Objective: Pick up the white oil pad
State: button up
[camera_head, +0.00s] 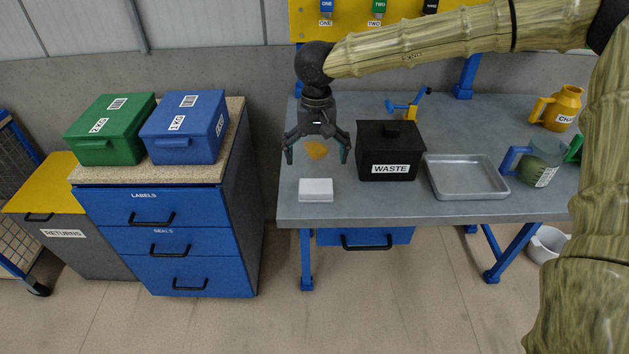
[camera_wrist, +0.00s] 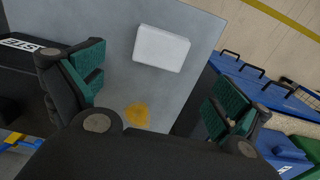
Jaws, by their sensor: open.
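The white oil pad (camera_head: 316,190) is a small white block lying flat near the front left edge of the grey workbench (camera_head: 400,209). In the wrist view the white pad (camera_wrist: 161,48) lies ahead of the fingers, clear of them. My gripper (camera_head: 317,158) is open and empty above the bench, pointing down, behind the pad in the head view. Its green-padded fingers (camera_wrist: 160,95) are spread wide in the wrist view. A yellow-orange oil stain (camera_head: 317,149) lies on the bench below the gripper, and it also shows between the fingers (camera_wrist: 136,115).
A black WASTE box (camera_head: 391,164) stands right of my gripper, with a metal tray (camera_head: 429,183) beyond it. A jug (camera_head: 541,165) and a yellow can (camera_head: 562,108) stand further right. A blue drawer cabinet (camera_head: 170,240) with green and blue boxes stands left, across a gap.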

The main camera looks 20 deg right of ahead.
aim_at(316, 185)
jog(key=shift+a+f, duration=0.1)
jog(key=shift+f, duration=0.25)
jog(key=f, duration=0.4)
jog(key=shift+s+d, duration=0.15)
jog(key=shift+d, duration=0.25)
jog(key=shift+a+f+p, duration=0.2)
jog(key=shift+f+p, duration=0.2)
jog(key=shift+f, duration=1.05)
jog(key=shift+a+f+p, duration=0.15)
jog(key=shift+f+p, duration=0.25)
jog(key=shift+f, duration=1)
jog(key=c, duration=0.9)
